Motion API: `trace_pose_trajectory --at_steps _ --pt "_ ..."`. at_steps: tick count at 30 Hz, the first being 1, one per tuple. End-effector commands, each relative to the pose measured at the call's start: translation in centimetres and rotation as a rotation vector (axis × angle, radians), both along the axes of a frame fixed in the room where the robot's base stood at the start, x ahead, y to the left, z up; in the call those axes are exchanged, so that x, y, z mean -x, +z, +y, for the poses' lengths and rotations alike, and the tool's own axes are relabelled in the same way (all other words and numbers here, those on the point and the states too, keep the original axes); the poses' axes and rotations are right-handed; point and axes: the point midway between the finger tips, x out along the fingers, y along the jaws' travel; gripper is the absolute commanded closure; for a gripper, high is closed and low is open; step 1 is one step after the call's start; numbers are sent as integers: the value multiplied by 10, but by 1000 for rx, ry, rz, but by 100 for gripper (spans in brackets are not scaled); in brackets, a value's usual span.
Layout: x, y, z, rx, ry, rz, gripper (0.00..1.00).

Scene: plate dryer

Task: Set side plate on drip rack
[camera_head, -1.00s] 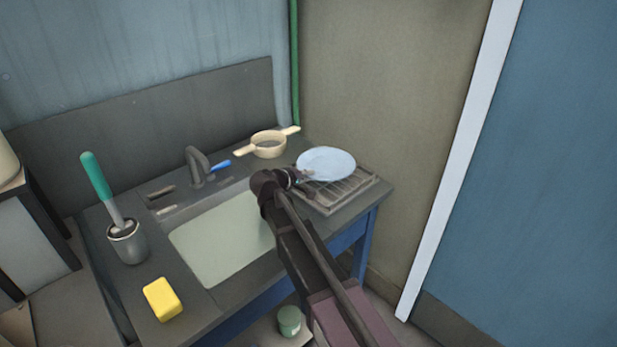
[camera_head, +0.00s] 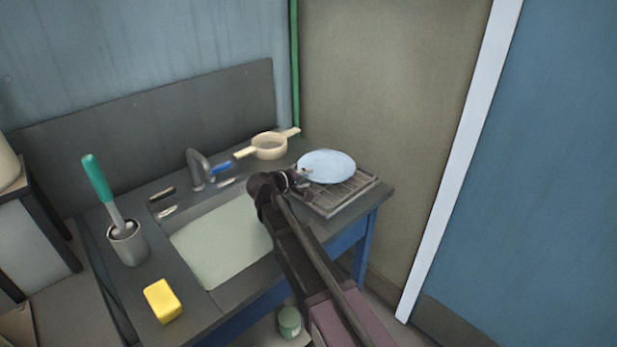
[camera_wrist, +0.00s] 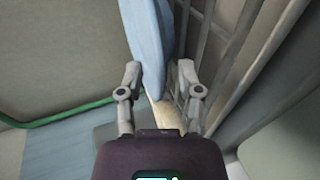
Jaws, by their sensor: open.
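The side plate (camera_head: 327,166) is pale blue and lies on the drip rack (camera_head: 345,193), over its back left part. The rack is a slatted metal tray at the right end of the counter. My gripper (camera_head: 300,177) is at the plate's left edge. In the wrist view, the plate (camera_wrist: 149,40) shows edge-on beside the rack's bars (camera_wrist: 225,60). Its near edge reaches between the two spread fingers of my gripper (camera_wrist: 157,80), with a gap at the right finger. Whether the left finger touches the plate is unclear.
A cream strainer (camera_head: 268,146) sits behind the sink (camera_head: 222,240), near the faucet (camera_head: 198,167). A brush in a metal holder (camera_head: 127,243) and a yellow sponge (camera_head: 162,300) stand at the left. A wall rises just behind the rack.

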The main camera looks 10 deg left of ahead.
Motion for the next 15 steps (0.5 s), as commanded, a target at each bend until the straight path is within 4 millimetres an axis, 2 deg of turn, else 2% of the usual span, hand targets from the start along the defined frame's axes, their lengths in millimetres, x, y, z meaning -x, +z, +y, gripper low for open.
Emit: trace_pose_trajectory --at_steps 15 --pt "63 32 41 0 1 0 53"
